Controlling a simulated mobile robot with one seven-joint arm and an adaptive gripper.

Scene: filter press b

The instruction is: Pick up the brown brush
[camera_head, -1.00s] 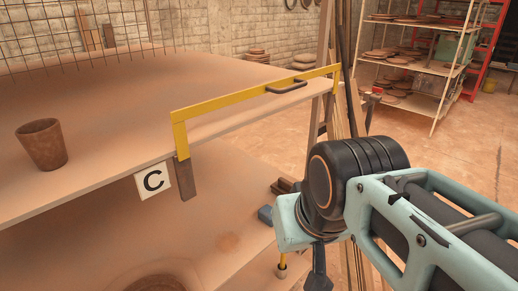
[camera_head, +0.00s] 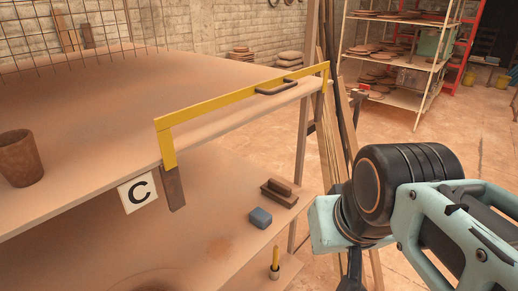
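The brown brush (camera_head: 280,193), a dark brown block with a raised grip on top, lies on the lower shelf near its right edge. It is fully in view. My arm reaches in from the right, with its wrist to the right of the brush and apart from it. My gripper (camera_head: 350,272) hangs below the wrist at the bottom edge. Only a dark part of it shows, and its fingertips are hidden or cut off.
The upper shelf (camera_head: 90,130) with a yellow rail (camera_head: 215,102) overhangs the left side. A brown pot (camera_head: 19,158) stands on it. Wooden poles (camera_head: 335,120) lean behind.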

